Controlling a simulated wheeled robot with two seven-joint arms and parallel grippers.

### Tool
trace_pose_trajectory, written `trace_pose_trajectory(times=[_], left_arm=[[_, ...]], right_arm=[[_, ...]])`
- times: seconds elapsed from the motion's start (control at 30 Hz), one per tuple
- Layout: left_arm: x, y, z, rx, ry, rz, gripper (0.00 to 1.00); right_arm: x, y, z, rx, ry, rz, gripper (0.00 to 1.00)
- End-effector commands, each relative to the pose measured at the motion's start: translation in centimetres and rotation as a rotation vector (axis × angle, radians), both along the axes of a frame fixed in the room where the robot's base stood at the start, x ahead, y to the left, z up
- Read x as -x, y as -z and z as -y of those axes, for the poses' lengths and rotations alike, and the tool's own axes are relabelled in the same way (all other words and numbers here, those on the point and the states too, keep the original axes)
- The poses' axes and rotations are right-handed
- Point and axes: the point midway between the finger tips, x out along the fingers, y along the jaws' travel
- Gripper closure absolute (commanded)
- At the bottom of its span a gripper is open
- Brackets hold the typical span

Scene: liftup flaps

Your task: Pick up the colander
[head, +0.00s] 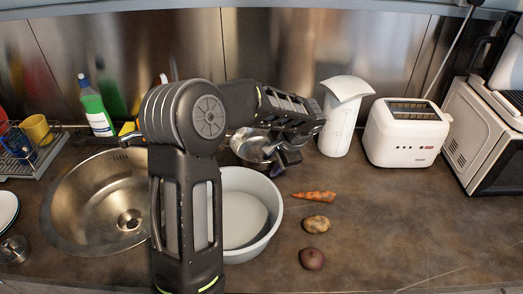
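A shiny metal bowl-shaped thing, which looks like the colander (248,147), is at the back of the counter behind the white basin. My arm hides part of it. My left gripper (277,158) is at its right side, close to its rim. Its fingers are small and dark here, and I cannot tell whether they are open or shut on the rim. My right gripper is not in view.
A large white basin (262,236) stands in front of the colander, partly behind my arm. A carrot (314,196) and two potatoes (316,224) lie to its right. A sink (85,205) is left; a white dispenser (338,130) and toaster (404,148) stand at the back right.

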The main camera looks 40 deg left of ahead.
Motion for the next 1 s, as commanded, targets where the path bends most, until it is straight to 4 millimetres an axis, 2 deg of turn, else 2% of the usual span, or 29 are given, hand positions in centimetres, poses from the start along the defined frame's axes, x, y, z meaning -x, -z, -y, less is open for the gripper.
trace_pose_trajectory(times=[0.47, 0.93, 1.0], left_arm=[[0.0, -0.05, 0.0, 0.0, 0.0, 0.0, 0.61], [0.0, -0.05, 0.0, 0.0, 0.0, 0.0, 1.0], [0.0, -0.05, 0.0, 0.0, 0.0, 0.0, 1.0]], right_arm=[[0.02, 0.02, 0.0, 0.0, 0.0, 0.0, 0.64], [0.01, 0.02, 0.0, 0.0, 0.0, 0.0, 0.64], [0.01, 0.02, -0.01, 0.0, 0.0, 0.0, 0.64]])
